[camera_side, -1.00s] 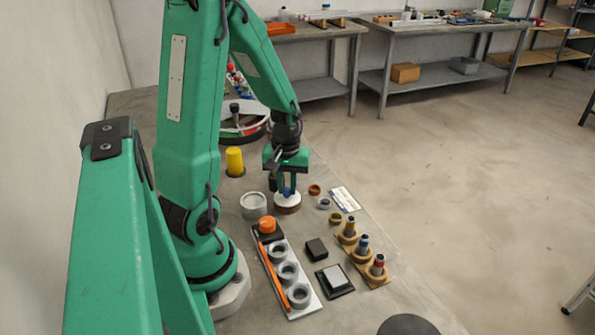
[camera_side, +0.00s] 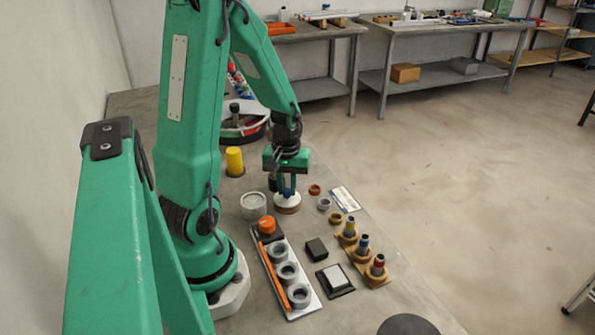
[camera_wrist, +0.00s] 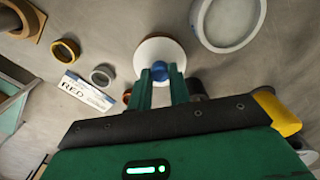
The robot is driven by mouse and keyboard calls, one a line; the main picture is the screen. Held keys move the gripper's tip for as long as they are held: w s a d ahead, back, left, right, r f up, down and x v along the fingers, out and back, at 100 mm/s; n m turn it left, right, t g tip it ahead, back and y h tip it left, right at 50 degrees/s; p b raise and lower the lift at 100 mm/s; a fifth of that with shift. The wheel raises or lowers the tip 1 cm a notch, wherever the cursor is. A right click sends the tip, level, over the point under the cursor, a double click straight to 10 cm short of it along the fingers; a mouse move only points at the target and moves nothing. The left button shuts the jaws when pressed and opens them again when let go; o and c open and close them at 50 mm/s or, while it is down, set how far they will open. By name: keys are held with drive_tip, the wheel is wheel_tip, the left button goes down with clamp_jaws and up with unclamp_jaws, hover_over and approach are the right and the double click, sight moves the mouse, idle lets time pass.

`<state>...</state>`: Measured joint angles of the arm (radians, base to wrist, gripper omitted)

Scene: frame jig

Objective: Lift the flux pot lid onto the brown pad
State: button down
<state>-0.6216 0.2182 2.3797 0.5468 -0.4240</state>
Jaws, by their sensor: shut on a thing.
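The flux pot lid (camera_side: 288,199) is a white disc with a blue knob. In the side view it is over the brown pad (camera_side: 288,210), whose edge shows below it. I cannot tell whether the lid rests on the pad or hovers just above it. My gripper (camera_side: 287,190) points down with its fingers shut on the knob. In the wrist view the fingertips (camera_wrist: 160,76) sit on either side of the blue knob, with the white lid (camera_wrist: 160,50) beyond. The open flux pot (camera_side: 253,205) stands to the left, and its rim (camera_wrist: 228,22) shows in the wrist view.
A yellow cylinder (camera_side: 235,161) stands behind the pot. An orange cap (camera_side: 267,225) and a tray with grey rings (camera_side: 287,272) are in front. Small rings (camera_side: 324,204) and a label card (camera_side: 345,199) lie to the right. Pegs on wooden bases (camera_side: 363,246) stand farther front.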

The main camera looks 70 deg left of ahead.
drive_tip(key=shift+f, duration=0.55)
idle(0.5)
drive_tip(key=c, duration=1.1)
unclamp_jaws()
drive_tip(key=shift+r, duration=0.2)
drive_tip(key=shift+r, duration=0.6)
drive_tip(key=shift+r, duration=3.5)
